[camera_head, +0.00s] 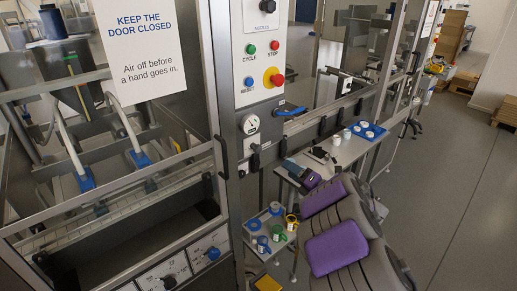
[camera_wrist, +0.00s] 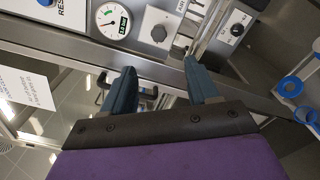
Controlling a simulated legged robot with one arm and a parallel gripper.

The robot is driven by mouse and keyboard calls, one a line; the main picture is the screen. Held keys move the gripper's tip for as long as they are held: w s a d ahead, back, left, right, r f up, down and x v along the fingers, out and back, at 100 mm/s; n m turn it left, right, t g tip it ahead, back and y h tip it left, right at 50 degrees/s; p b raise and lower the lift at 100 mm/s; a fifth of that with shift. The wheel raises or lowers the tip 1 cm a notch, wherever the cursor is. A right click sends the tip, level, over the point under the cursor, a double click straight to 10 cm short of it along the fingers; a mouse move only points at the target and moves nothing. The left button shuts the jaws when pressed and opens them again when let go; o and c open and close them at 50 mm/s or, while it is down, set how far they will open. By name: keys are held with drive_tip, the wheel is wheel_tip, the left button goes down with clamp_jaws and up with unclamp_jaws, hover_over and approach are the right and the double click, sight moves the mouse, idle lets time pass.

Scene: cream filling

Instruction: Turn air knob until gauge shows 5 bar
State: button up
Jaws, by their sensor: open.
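The round white air gauge (camera_wrist: 109,19) is at the top of the wrist view, with a green mark and a dark label on its face. I cannot read its value. It also shows in the head view (camera_head: 250,124) on the grey machine post. A dark round knob (camera_wrist: 158,33) on a light plate sits beside the gauge. In the head view, the knob (camera_head: 255,148) is small, below the gauge. My gripper (camera_wrist: 157,74) is open and empty, its two blue-grey fingers apart. In the wrist view the knob appears beyond the gap between the fingertips, apart from them.
A second dark knob (camera_wrist: 237,30) sits to the right on another panel. A blue lever (camera_head: 290,111) juts from the post beside the gauge. Control buttons (camera_head: 262,66) are above. A side table (camera_head: 347,150) holds small cups. Blue rolls (camera_wrist: 291,86) lie at the right.

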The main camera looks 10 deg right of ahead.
sight(260, 150)
drive_tip(key=b+x, duration=0.2)
drive_tip(key=x, duration=1.5)
drive_tip(key=shift+w+a, duration=0.1)
drive_tip(key=shift+a, duration=0.1)
drive_tip(key=shift+c, duration=0.2)
drive_tip(key=c, duration=1)
